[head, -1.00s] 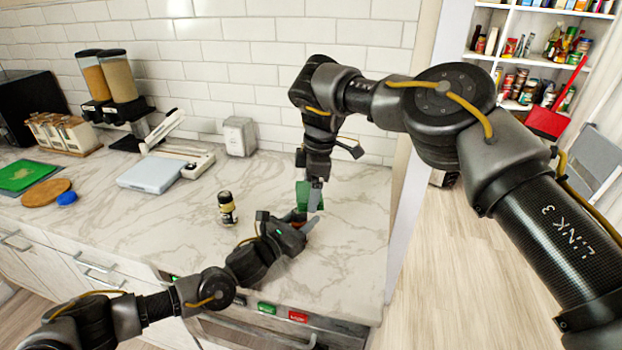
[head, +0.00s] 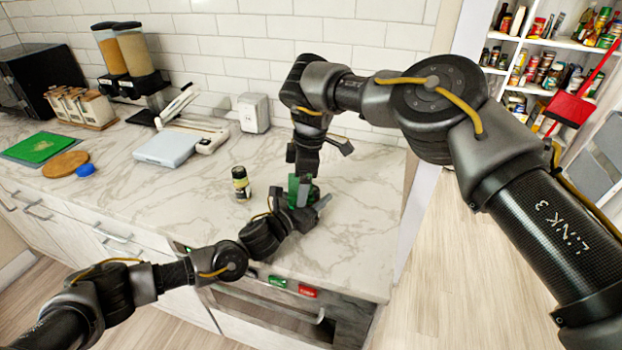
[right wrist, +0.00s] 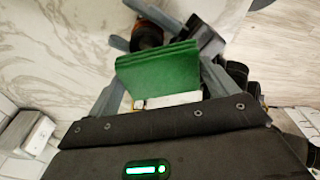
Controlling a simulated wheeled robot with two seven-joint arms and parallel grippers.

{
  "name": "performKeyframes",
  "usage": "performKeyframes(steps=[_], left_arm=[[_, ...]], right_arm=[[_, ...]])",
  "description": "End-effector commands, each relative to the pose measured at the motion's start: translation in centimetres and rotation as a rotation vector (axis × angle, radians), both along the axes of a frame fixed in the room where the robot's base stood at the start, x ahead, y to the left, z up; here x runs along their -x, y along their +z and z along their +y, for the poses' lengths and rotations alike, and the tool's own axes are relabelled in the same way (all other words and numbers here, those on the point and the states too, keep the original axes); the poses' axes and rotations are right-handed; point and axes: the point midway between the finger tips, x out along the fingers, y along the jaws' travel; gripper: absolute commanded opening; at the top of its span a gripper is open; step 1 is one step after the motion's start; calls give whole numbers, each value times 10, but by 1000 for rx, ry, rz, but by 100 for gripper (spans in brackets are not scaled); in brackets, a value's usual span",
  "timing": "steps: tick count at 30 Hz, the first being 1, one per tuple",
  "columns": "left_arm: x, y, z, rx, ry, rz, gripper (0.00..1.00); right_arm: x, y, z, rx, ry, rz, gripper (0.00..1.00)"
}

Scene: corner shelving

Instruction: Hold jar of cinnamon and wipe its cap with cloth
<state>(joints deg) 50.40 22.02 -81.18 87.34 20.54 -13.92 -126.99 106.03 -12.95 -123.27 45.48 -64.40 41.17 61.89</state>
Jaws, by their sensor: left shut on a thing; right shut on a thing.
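The green cloth (right wrist: 158,72) is folded and held between the fingers of my right gripper (right wrist: 160,88). In the head view the cloth (head: 293,187) shows just behind my left gripper (head: 311,207). A dark reddish-brown jar (right wrist: 147,35), seemingly the cinnamon, is between the left gripper's fingers in the right wrist view. The cloth overlaps it there; I cannot tell whether they touch. The jar is mostly hidden in the head view. My right gripper (head: 303,182) points down above the counter, close to the left one.
A black-capped jar (head: 240,183) stands on the marble counter (head: 350,240) left of my grippers. A white scale (head: 167,148), a white box (head: 253,113) and dispensers (head: 130,50) stand farther left and back. The counter's right end is clear.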

Motion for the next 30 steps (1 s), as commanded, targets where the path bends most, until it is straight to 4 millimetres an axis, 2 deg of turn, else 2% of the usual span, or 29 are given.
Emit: performKeyframes(steps=[1,17,19,21,30], left_arm=[[0,0,0,1,0,-1,14],[0,1,0,1,0,-1,14],[0,1,0,1,0,-1,14],[0,1,0,1,0,-1,14],[0,0,0,1,0,-1,14]], right_arm=[[-3,-2,-9,0,-8,2,64],[-15,-1,-55,1,-6,2,64],[-15,3,-54,2,-4,0,64],[-16,22,-54,1,-5,-4,64],[-15,47,-53,1,-4,-1,64]])
